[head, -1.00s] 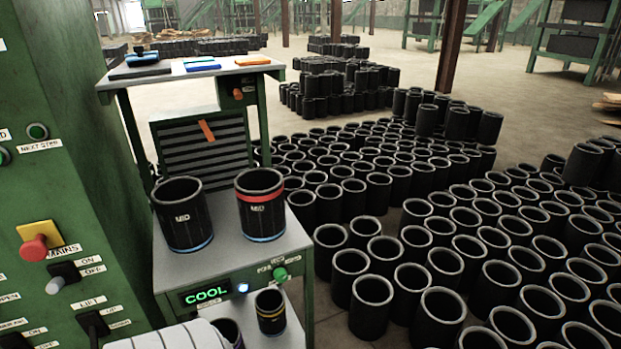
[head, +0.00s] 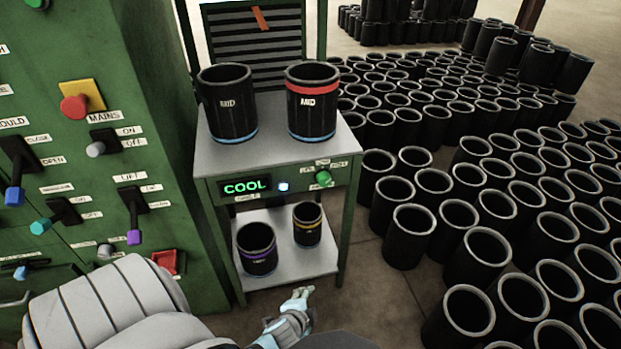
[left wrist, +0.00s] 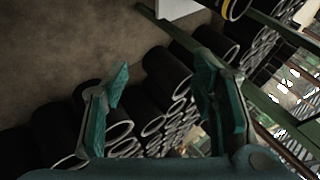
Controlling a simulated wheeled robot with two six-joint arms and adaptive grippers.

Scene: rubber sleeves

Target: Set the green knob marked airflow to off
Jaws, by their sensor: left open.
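The green knob (head: 323,177) sits on the front panel of a small cooling stand, to the right of the lit COOL display (head: 246,187) and a glowing white-blue button (head: 283,186). Small labels surround the knob, too small to read clearly, so its setting cannot be told. My left gripper (head: 303,295) is low in front of the stand, below the knob and apart from it. In the left wrist view its teal fingers (left wrist: 160,95) are spread with nothing between them. My right gripper is not seen.
Two black MID sleeves (head: 228,110) (head: 312,108) stand on the stand's top (head: 270,150). Two smaller sleeves (head: 257,250) (head: 307,224) stand on its lower shelf. A green machine panel (head: 110,160) with levers is at the left. Many sleeves (head: 470,190) crowd the floor at the right.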

